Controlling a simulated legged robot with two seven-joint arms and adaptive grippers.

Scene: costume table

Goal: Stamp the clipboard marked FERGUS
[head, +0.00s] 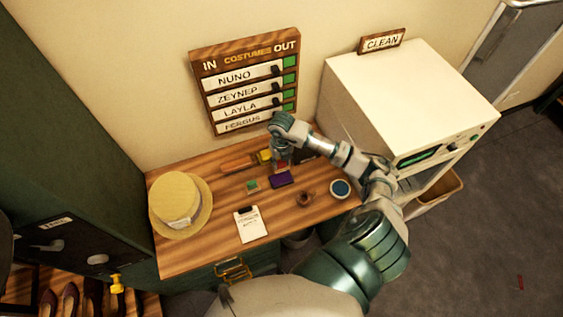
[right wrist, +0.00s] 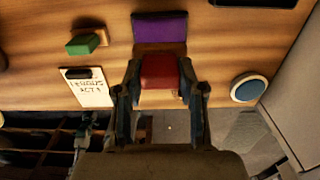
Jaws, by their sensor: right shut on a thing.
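A white clipboard (head: 250,225) with a dark clip lies flat near the front edge of the wooden table; its lettering is too small to read. It also shows in the right wrist view (right wrist: 92,92). My right gripper (head: 281,163) is shut on a red block-like thing, likely a stamp (right wrist: 160,72), above the table's back part. A purple pad (head: 281,180) lies just in front of it. A green block (head: 252,184) stands left of the pad.
A straw hat (head: 177,203) sits at the table's left. A brown ring-shaped thing (head: 305,198) and a round blue-topped thing (head: 340,189) lie at right. A yellow thing (head: 265,156) stands behind. The name board (head: 245,85) hangs on the wall; a white machine (head: 405,95) stands right.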

